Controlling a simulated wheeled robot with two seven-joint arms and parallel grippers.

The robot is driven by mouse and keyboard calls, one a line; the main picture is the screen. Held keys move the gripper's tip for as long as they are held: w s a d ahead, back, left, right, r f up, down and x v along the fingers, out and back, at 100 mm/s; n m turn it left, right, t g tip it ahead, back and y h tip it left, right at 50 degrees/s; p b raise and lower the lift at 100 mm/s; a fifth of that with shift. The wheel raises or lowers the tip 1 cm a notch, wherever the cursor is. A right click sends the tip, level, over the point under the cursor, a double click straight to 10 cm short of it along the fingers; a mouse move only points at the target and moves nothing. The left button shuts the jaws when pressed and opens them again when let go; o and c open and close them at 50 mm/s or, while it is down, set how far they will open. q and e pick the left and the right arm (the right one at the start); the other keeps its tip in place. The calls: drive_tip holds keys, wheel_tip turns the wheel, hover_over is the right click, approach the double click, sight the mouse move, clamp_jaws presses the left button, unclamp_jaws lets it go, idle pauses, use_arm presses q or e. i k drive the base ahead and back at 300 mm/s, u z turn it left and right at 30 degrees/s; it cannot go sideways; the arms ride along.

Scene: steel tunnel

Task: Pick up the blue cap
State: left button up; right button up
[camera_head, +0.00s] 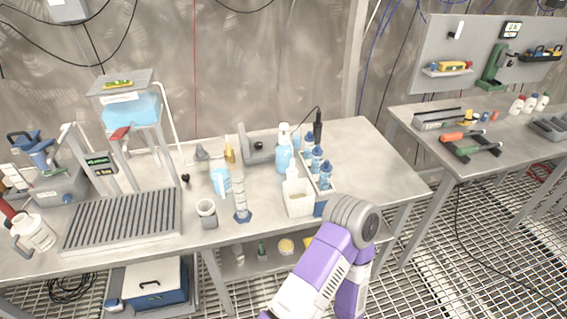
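Neither gripper shows. A bent purple and grey arm of mine rises from the bottom edge, its grey joint just in front of the workbench.
The left workbench (375,165) is bare right of the bottles. A white container (298,196), a spray bottle (284,152) and a grey cup (207,213) stand close by. A ribbed tray (122,220) lies left. A gap separates the right bench (420,118).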

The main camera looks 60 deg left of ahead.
sight(309, 137)
drive_tip(key=u, duration=0.2)
drive_tip(key=i, duration=1.8)
drive_tip(key=u, duration=2.75)
